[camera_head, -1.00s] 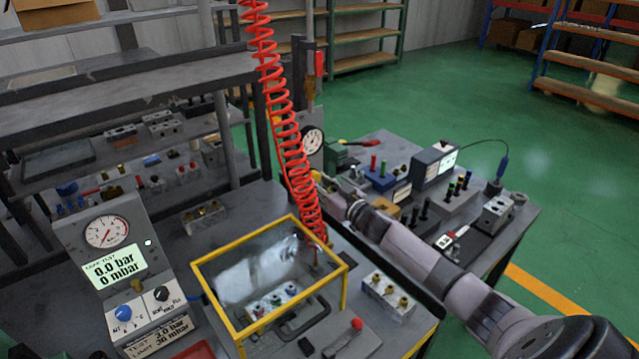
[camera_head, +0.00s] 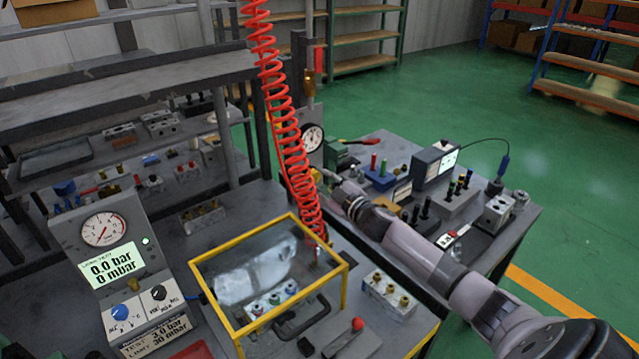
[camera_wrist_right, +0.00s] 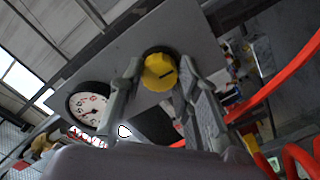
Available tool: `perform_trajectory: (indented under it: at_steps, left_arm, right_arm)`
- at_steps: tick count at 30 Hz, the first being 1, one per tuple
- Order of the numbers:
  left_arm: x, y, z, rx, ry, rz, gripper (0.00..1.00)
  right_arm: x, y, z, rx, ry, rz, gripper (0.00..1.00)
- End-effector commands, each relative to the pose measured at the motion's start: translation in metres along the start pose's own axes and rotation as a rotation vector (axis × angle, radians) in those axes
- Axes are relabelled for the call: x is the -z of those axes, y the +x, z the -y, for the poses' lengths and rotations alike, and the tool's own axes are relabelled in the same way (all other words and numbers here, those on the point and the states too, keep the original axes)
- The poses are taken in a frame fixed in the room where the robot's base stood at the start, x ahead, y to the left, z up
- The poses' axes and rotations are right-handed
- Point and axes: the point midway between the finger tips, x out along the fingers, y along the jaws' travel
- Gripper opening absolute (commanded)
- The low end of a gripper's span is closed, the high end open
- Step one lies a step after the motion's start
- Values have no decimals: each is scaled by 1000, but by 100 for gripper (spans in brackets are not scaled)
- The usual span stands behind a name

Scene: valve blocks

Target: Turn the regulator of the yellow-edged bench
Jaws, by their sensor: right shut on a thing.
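The regulator knob (camera_wrist_right: 158,74) is round and yellow with a dark mark, on a grey panel in the right wrist view. My right gripper (camera_wrist_right: 160,66) has one finger on each side of the knob and is shut on it. A white dial gauge (camera_wrist_right: 88,106) sits left of the knob on the panel. In the head view, a dial gauge (camera_head: 312,137) shows behind the yellow-edged bench (camera_head: 415,341). My left gripper is not in view.
A yellow-framed clear box (camera_head: 268,272) stands on the front bench, with a test unit (camera_head: 110,255) to its left. A second bench (camera_head: 515,230) with coloured fittings lies under my right arm. The green floor (camera_head: 450,85) beyond is open.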

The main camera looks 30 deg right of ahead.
Motion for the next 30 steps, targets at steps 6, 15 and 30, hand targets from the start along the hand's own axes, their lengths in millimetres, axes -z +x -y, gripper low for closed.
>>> perform_trajectory:
  at_steps: [6, 15, 30]
  left_arm:
    - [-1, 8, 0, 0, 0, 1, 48]
    - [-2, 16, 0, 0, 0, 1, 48]
    - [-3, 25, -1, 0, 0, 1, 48]
  right_arm:
    - [-1, 0, 1, 0, -205, 1, 2]
    - [-1, 0, 1, 1, -484, 0, 2]
    - [0, 0, 0, 2, -789, -1, 2]
